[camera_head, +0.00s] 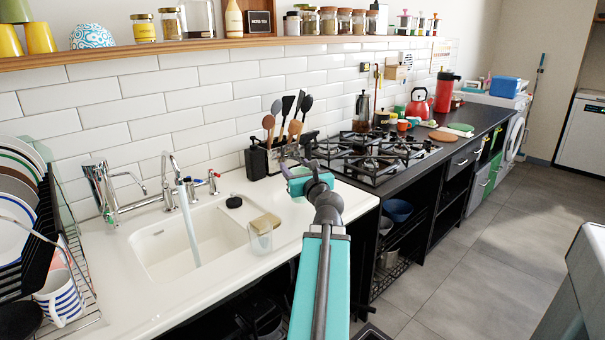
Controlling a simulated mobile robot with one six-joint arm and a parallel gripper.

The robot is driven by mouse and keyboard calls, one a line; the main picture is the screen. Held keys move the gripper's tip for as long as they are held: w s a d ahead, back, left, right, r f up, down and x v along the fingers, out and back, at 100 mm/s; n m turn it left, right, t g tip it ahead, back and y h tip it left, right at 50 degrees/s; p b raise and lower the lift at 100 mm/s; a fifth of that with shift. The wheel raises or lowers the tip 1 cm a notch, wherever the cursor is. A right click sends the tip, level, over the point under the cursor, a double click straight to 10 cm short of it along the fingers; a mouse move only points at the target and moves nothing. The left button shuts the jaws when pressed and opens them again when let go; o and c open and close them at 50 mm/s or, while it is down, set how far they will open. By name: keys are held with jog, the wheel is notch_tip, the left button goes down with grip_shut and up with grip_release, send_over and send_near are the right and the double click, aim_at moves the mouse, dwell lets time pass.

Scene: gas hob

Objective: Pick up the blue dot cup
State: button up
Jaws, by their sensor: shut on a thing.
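A white cup or bowl with a blue dotted pattern (92,36) sits upside down on the wall shelf at the upper left. My gripper (299,178) is far to its right and lower, over the white counter between the sink and the hob. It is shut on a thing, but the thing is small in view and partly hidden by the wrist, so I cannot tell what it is. My teal arm reaches up to it from the bottom middle.
A dish rack (88,312) with plates and a blue-striped mug (60,298) stands at the left. Water runs into the sink (160,260). Utensils (287,122) stand behind my gripper; the hob (372,160) is right.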

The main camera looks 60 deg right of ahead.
jog(key=shift+s+a+f+b, duration=0.15)
jog(key=shift+s+f+b, duration=0.1)
jog(key=shift+b, duration=0.55)
jog(key=b, duration=0.1)
jog(key=s+b, duration=0.1)
jog(key=b, duration=0.1)
jog(key=shift+s+a, duration=0.1)
jog(key=shift+a, duration=0.2)
jog(key=shift+s+a+r+b, duration=0.2)
jog(key=shift+s+a+b, duration=0.25)
jog(key=shift+b, duration=0.65)
jog(key=shift+s+r+b, duration=0.15)
jog(key=shift+s+b, duration=0.3)
